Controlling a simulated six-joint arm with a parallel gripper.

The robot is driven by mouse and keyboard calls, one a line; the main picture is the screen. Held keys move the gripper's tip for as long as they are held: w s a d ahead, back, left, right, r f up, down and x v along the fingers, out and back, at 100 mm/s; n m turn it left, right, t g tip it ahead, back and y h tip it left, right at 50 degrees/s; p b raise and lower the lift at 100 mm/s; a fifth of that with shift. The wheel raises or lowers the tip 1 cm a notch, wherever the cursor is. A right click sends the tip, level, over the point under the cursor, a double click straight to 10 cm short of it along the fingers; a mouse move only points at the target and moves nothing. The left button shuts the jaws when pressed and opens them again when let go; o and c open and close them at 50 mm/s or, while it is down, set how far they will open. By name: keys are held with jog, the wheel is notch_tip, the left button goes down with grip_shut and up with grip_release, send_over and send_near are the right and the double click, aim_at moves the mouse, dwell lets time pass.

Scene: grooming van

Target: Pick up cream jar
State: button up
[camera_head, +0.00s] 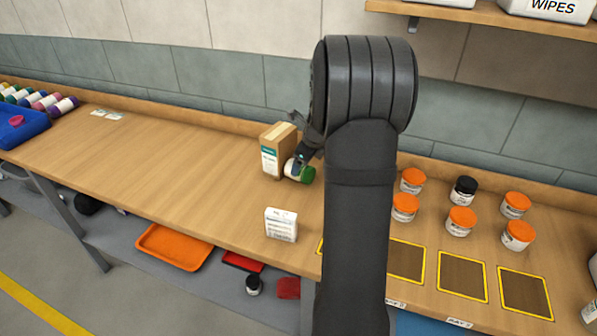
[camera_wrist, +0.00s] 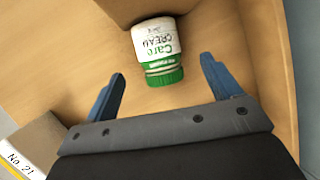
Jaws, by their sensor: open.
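The cream jar is a white jar with a green lid, and its label reads "Care CREAM". In the head view the cream jar (camera_head: 301,172) lies on its side on the wooden bench, partly hidden by my gripper (camera_head: 303,158). In the wrist view the cream jar (camera_wrist: 157,50) lies ahead of my gripper (camera_wrist: 161,85), its green lid toward me. The lid end is near the line between the two blue fingertips. The fingers are open, apart from the jar on both sides, and hold nothing.
A cardboard box (camera_head: 278,150) stands close behind the jar. A small white box (camera_head: 281,225) is nearer the front edge. Several orange-lidded jars (camera_head: 461,221) and a black-lidded jar (camera_head: 464,191) stand to the right, behind yellow-framed squares (camera_head: 462,276). The bench's left middle is clear.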

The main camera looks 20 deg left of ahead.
jog(key=shift+x, duration=3.15)
jog(key=shift+s+a, duration=0.1)
jog(key=shift+a, duration=0.1)
jog(key=c, duration=1.3)
jog(key=shift+o, duration=0.2)
jog(key=shift+r, duration=0.15)
